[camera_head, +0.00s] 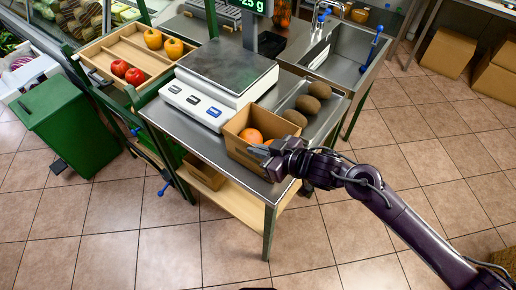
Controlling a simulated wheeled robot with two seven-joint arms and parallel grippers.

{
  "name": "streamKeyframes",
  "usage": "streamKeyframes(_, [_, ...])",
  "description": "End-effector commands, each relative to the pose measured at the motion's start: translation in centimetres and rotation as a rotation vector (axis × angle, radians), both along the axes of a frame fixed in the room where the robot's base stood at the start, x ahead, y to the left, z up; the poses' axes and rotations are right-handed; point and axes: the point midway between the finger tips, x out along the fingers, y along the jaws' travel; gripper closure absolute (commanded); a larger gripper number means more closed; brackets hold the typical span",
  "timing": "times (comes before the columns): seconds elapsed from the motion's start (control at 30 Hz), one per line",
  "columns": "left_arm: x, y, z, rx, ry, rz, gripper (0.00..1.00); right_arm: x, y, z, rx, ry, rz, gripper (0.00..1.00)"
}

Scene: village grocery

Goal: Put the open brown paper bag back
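An open-topped brown paper bag (240,153), box-like in shape, is at the front corner of the steel table, beside the scale. Two orange fruits (251,135) show inside it. My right gripper (262,149) comes in from the right and is at the bag's right-hand rim. Its fingers overlap the rim in the picture. I cannot tell whether they grip it or whether the bag rests fully on the table. Another open brown container (204,172) sits lower, on the wooden shelf under the table. My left gripper is not in view.
The scale (219,83) stands left of the bag. A metal tray (326,112) with several brown fruits lies to its right, before the sink (345,62). A wooden crate (108,50) holds red and yellow produce. Cardboard boxes (449,51) stand back right. Tiled floor in front is clear.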

Motion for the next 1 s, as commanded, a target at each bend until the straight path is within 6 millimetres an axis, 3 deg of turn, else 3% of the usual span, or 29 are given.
streamKeyframes(0.37, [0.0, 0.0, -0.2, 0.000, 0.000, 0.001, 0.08, 0.1, 0.0, -0.2, 0.003, -0.005, 0.000, 1.00])
streamKeyframes(0.57, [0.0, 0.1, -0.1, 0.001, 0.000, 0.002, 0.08, 0.0, 0.0, -0.4, 0.000, -0.001, 0.000, 0.76])
streamKeyframes(0.9, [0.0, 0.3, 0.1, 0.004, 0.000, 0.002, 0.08, 0.0, 0.0, 0.2, 0.000, -0.002, 0.000, 0.76])
streamKeyframes(1.0, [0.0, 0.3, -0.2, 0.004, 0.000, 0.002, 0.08, -0.6, -1.1, 0.3, -0.002, -0.002, -0.001, 0.76])
